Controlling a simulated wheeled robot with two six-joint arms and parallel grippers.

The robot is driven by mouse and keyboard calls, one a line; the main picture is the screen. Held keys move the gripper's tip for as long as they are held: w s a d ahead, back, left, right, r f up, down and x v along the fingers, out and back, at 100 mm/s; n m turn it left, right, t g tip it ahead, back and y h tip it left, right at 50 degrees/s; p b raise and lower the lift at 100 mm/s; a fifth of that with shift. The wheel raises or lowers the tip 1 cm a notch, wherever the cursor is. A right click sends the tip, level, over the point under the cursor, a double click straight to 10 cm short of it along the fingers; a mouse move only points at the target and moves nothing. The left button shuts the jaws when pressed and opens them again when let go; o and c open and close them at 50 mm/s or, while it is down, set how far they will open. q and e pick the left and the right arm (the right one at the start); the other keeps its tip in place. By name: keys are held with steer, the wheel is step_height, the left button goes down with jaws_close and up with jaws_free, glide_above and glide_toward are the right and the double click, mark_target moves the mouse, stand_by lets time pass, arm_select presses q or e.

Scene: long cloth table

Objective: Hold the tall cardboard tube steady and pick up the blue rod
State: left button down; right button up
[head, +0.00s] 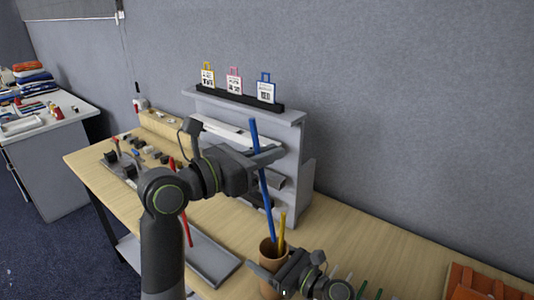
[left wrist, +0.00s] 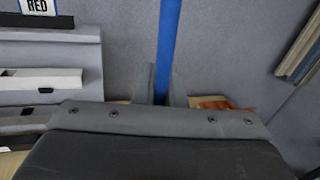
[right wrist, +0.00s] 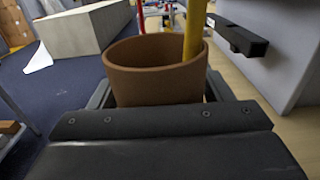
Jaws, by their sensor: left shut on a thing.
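The blue rod (head: 264,190) stands nearly upright, leaning slightly. My left gripper (head: 268,156) is shut on it in its upper half; the left wrist view shows the rod (left wrist: 168,45) between the fingers. Its lower end shows at the tube's mouth in the head view. No blue shows in the right wrist view, so I cannot tell whether the end is inside. The brown cardboard tube (right wrist: 155,75) stands upright with a yellow rod (right wrist: 193,30) in it. My right gripper (right wrist: 158,98) has its fingers against both sides of the tube (head: 268,254).
A grey shelf unit (head: 292,170) with yellow, pink and blue tags on top stands behind the blue rod. A grey tray (head: 212,262) lies left of the tube. An orange-brown crate (head: 485,284) is at the far right.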

steer(key=o, duration=0.3)
